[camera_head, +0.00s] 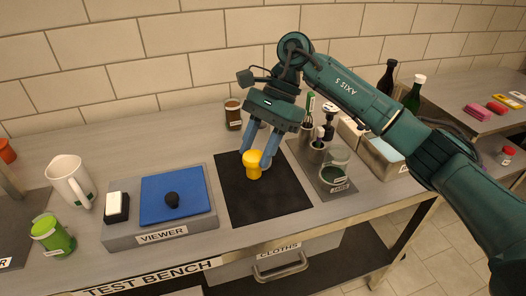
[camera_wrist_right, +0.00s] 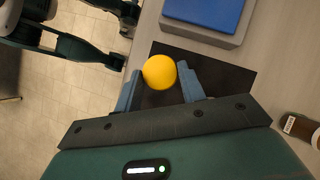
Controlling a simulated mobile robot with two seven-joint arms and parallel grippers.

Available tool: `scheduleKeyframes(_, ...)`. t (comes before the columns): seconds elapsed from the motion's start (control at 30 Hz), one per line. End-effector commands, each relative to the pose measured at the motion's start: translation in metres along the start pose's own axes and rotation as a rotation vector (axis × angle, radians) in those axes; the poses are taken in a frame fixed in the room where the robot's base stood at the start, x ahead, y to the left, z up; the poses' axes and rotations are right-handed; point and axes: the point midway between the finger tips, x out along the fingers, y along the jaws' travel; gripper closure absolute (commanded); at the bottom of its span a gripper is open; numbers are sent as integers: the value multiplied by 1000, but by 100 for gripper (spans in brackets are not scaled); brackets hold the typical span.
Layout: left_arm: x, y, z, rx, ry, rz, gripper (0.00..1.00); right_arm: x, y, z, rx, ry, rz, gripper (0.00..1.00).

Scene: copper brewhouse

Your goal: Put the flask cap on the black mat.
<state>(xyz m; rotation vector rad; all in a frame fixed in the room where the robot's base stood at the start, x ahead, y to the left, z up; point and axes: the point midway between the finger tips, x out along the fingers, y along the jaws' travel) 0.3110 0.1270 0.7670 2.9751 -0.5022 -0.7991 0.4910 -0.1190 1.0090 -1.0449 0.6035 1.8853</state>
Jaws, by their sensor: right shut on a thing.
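The yellow flask cap (camera_head: 251,164) is between the blue fingertips of my right gripper (camera_head: 260,152), which is shut on it. It also shows in the right wrist view as a round yellow top (camera_wrist_right: 159,72) with a finger on each side. The black mat (camera_head: 238,205) lies flat on the bench, and the cap is over its middle part. I cannot tell whether the cap touches the mat or is just above it. My left gripper does not show in the head view.
Left of the mat is the grey viewer (camera_head: 162,236) with a blue top (camera_head: 178,196) and dark knob. A jar stand (camera_head: 338,191) with several vessels is on the right. A brown jar (camera_head: 233,113) stands behind. The mat's front part is bare.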

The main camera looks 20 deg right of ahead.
Motion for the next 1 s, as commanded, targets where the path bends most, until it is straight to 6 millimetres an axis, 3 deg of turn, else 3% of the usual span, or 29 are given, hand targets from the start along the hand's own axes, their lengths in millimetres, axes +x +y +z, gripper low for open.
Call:
scheduleKeyframes(0.4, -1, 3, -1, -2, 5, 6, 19, 0, -2, -1, 19, 0, -12, 97)
scheduleKeyframes(0.57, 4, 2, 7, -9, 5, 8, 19, 3, -2, -2, 14, 0, -11, 97)
scheduleKeyframes(1.0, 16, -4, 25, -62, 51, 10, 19, 46, -2, -29, 15, -1, -9, 97)
